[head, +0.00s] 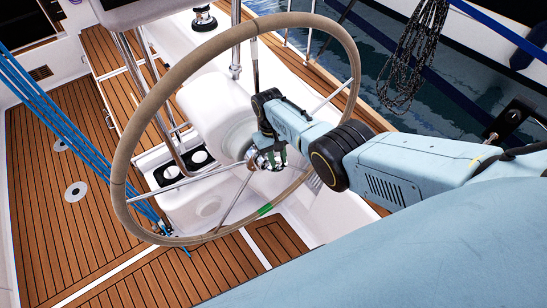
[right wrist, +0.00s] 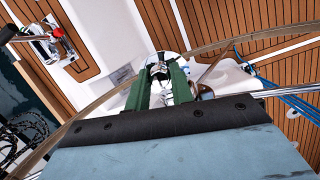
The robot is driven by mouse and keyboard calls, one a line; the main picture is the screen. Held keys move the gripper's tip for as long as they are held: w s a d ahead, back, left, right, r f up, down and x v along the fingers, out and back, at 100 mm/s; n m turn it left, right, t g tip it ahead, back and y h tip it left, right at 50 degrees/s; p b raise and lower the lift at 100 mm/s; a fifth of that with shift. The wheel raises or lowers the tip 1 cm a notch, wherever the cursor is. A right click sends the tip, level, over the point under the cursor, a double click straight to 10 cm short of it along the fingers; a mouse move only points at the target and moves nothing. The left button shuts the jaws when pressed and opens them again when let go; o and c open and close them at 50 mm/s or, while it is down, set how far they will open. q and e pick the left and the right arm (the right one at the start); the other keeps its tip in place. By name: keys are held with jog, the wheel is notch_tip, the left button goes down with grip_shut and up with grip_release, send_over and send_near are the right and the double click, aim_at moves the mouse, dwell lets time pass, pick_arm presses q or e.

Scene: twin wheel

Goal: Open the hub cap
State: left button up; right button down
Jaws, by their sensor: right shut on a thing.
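The large steering wheel (head: 122,160) has a tan wrapped rim and metal spokes. My right gripper (head: 257,158) reaches in from the right to the hub at its centre. In the right wrist view the two green fingers of the right gripper (right wrist: 161,72) close around a small shiny metal piece at the hub, the hub cap (right wrist: 159,68). The fingers and wrist hide most of the cap, so I cannot tell whether it is seated or turned. My left gripper is not in view.
A white pedestal (head: 215,103) stands behind the wheel. Blue ropes (head: 75,118) run along the left. Slatted teak deck (head: 50,215) lies below, and water (head: 375,70) shows beyond the rail. A coiled dark rope (head: 408,65) hangs at upper right.

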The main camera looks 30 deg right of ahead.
aim_at(278, 159)
jog(key=c, duration=1.2)
grip_release()
jog(key=shift+r+p, duration=0.4)
jog(key=shift+r, duration=0.15)
jog(key=p+v, duration=0.1)
jog(key=v, duration=0.1)
jog(key=s+p+v, duration=0.1)
jog(key=v, duration=0.2)
jog(key=p+v, duration=0.1)
jog(key=v, duration=0.1)
jog(key=shift+s+r, duration=0.3)
jog(key=shift+r, duration=0.75)
jog(key=shift+s+f, duration=0.1)
